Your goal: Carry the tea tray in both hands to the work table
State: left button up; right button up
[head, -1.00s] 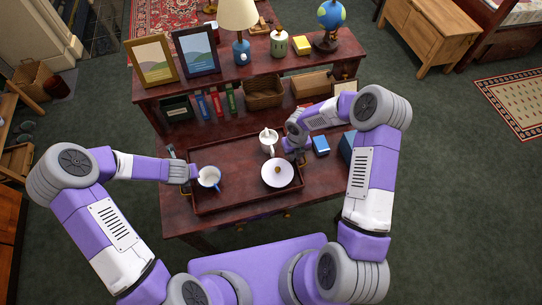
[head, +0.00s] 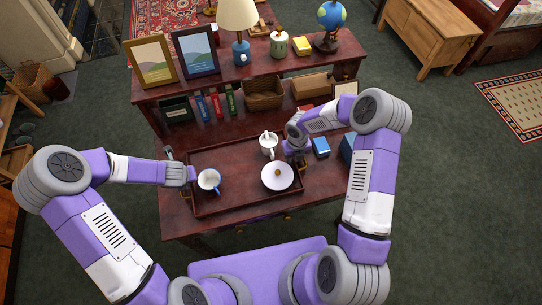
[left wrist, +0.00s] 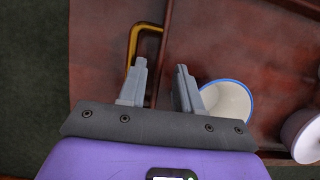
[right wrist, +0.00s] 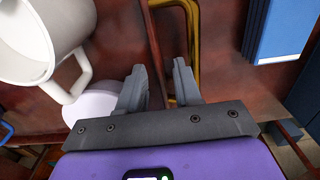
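The dark red-brown tea tray (head: 235,190) lies flat on a similar-coloured table. My left gripper (head: 192,175) is at the tray's left side. In the left wrist view its open fingers (left wrist: 160,68) straddle the tray's edge beside a brass handle (left wrist: 134,42). My right gripper (head: 297,159) is at the right side. In the right wrist view its open fingers (right wrist: 160,68) stand either side of the edge, near the other brass handle (right wrist: 192,25).
A blue box (head: 320,147) lies just right of the tray. Behind stands a shelf unit with picture frames (head: 151,60), a lamp (head: 240,20), a globe (head: 331,15) and books. A wooden cabinet (head: 427,32) stands far right.

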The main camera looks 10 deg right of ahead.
jog(key=shift+r, duration=0.1)
pick_arm(q)
jog(key=v, duration=0.9)
pick_arm(e)
notch_tip(320, 180, up, 12)
pick_arm(q)
jog(key=shift+s, duration=0.1)
dwell(0.5)
